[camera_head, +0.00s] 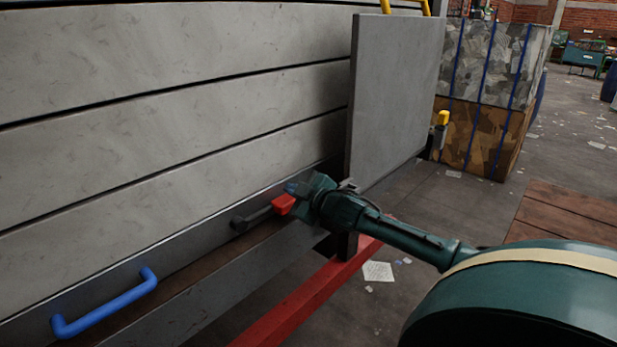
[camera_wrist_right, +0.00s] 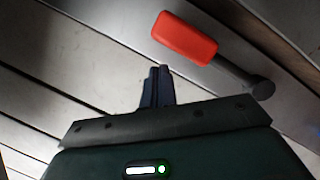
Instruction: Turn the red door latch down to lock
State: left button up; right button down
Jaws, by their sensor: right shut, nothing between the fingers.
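The red door latch (camera_head: 284,204) is on the lower rail of the grey slatted panel in the head view. Its dark arm runs left and slightly down to a round pivot (camera_head: 239,224). In the right wrist view the red grip (camera_wrist_right: 185,38) lies just beyond the fingertips, with the dark pivot (camera_wrist_right: 262,89) to its right. My right gripper (camera_head: 292,187) is shut and empty, close to the upper side of the red grip. Its dark fingers (camera_wrist_right: 158,72) show together in the wrist view, with a small gap to the grip. My left gripper is out of view.
A blue handle (camera_head: 104,303) sits on the same rail at lower left. A grey upright plate (camera_head: 397,95) stands just behind my right gripper. A red bar (camera_head: 310,295) runs below. Strapped bales (camera_head: 485,135) stand at the back right.

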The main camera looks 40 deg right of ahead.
jog(key=s+r, duration=0.4)
jog(key=s, duration=0.5)
jog(key=shift+s+d+r, duration=0.25)
jog(key=shift+s+r, duration=0.05)
jog(key=shift+s, duration=0.05)
dwell(0.4)
jog(key=s+a+f+m+g, duration=0.1)
jog(key=s+a+f, duration=0.2)
jog(key=f, duration=0.4)
jog(key=s+a+f+m+g+y, duration=0.1)
jog(key=s+a+f, duration=0.25)
jog(key=f, duration=0.35)
jog(key=s+a+f+m+g, duration=0.1)
jog(key=s+a+f+g, duration=0.2)
jog(key=f, duration=0.4)
jog(key=s+a+f+y, duration=0.1)
jog(key=s+a+f, duration=0.2)
jog(key=a, duration=0.4)
jog(key=s+a+f+m+y, duration=0.1)
jog(key=s+a+f, duration=0.1)
jog(key=a, duration=0.6)
jog(key=s+a+f+y, duration=0.1)
jog(key=s+a+f, duration=0.2)
jog(key=a, duration=0.4)
jog(key=shift+s+a+f+m+g, duration=0.3)
jog(key=shift+s+a+m+g, duration=0.1)
jog(key=shift+s, duration=0.3)
